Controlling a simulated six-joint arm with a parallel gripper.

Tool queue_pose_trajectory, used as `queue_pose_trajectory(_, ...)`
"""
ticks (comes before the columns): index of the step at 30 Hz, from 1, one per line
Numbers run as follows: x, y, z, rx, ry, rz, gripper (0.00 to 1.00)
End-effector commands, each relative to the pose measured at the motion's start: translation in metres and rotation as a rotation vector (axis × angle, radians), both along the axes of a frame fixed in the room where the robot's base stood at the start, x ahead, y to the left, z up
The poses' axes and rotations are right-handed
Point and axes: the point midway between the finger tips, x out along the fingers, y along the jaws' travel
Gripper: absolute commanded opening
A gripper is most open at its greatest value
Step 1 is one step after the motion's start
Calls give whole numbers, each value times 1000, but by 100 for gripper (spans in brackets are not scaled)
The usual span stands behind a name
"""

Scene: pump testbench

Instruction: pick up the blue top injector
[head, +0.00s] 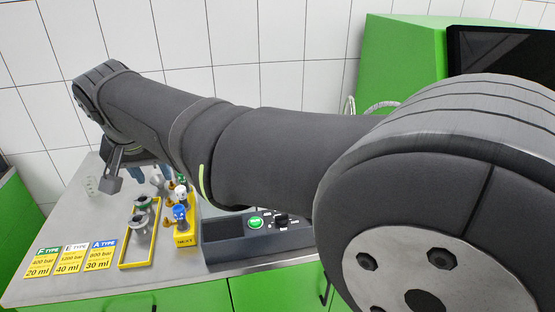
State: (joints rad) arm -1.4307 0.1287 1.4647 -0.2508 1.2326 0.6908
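The blue top injector (180,213) stands in the yellow tray marked NEXT (186,241), at the tray's near end. Behind it in the same tray is a white-topped injector (181,194), with a green-topped one (182,179) partly visible further back. My gripper (125,175) hangs to the left of and beyond the blue top injector, above the bench. It is clear of the blue top injector. One finger shows plainly; the rest of the gripper is partly hidden or too small to tell whether it is open.
A second yellow tray (124,262) with metal adapters (140,222) stands to the left. Type cards (100,256) lie at the bench's front left. A glass beaker (91,186) stands at the far left. The dark control panel (256,242) is on the right, partly behind my arm.

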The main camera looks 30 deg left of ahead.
Motion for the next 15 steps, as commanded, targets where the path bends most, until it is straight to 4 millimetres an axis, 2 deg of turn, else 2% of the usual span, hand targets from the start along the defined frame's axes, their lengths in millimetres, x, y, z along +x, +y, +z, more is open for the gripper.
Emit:
queue_pose_trajectory(8,2,2,0,4,17,-40,39)
queue_pose_trajectory(11,7,7,-2,15,63,-162,39)
queue_pose_trajectory(15,18,19,-4,41,168,-458,39)
